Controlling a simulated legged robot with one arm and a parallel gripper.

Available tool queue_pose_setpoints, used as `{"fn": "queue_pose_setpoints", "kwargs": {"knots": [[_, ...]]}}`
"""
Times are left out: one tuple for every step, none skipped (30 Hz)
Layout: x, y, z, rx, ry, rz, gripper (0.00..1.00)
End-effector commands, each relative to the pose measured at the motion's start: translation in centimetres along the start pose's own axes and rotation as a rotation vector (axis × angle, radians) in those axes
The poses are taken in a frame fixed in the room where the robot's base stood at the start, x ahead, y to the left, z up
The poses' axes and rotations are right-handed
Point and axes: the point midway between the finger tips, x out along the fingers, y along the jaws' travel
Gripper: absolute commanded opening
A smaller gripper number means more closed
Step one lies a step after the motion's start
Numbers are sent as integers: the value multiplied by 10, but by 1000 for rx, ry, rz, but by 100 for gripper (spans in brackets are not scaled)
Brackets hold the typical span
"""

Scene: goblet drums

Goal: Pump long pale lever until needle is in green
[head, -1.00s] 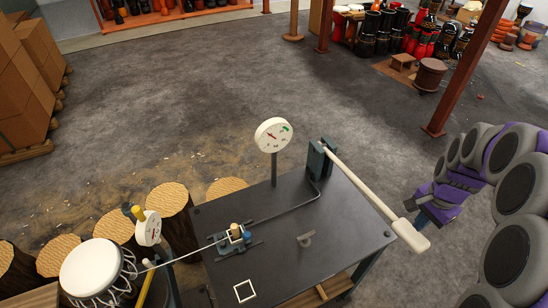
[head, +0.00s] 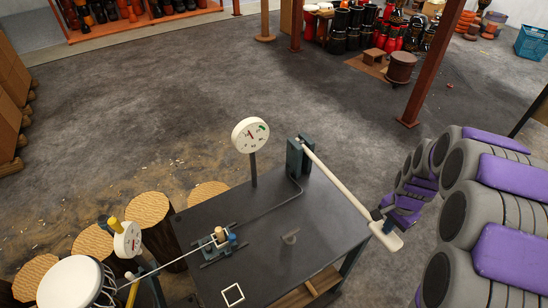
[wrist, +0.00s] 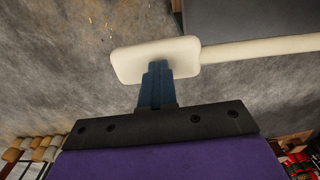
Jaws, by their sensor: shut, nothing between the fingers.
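The long pale lever (head: 340,180) runs from a dark upright bracket (head: 299,155) on the bench down to a broad pale paddle end (head: 387,236) past the bench's right edge. My gripper (head: 377,214) is at the paddle's inner end, its dark blue fingers overlapping the lever. In the wrist view the shut fingers (wrist: 158,72) overlap the paddle (wrist: 157,58), which is not between them. Contact is hard to confirm. The round white gauge (head: 251,135) on a post has a red needle, tilted up and left, and a green mark (head: 262,127) at upper right. The needle appears outside the green.
The dark bench (head: 265,220) carries a small clamp fixture (head: 220,243) and a thin pipe. A white drum (head: 70,284) and a smaller gauge (head: 127,240) stand at lower left among log stumps (head: 148,208). Open floor lies behind; a red post (head: 432,65) stands at right.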

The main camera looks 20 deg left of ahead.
Motion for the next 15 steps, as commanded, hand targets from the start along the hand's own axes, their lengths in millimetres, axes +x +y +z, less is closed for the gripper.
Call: {"fn": "queue_pose_setpoints", "kwargs": {"knots": [[7, 0, 1, 0, -3, 1, 0], [10, 0, 1, 1, -3, 1, 0], [15, 0, 1, 1, -4, 2, 0], [18, 0, 2, 1, -5, 2, 0], [22, 0, 2, 1, -6, 3, 0], [26, 0, 2, 1, -7, 4, 0], [30, 0, 2, 1, -8, 4, 0], [33, 0, 2, 1, -8, 4, 0], [38, -1, 2, 1, -7, 4, 0], [41, -1, 2, 1, -7, 3, 0], [44, -1, 2, 1, -6, 3, 0], [48, -1, 2, 1, -6, 3, 0], [51, -1, 2, 1, -6, 3, 0], [54, -1, 2, 1, -6, 3, 0], [58, -1, 2, 1, -7, 4, 0]]}}
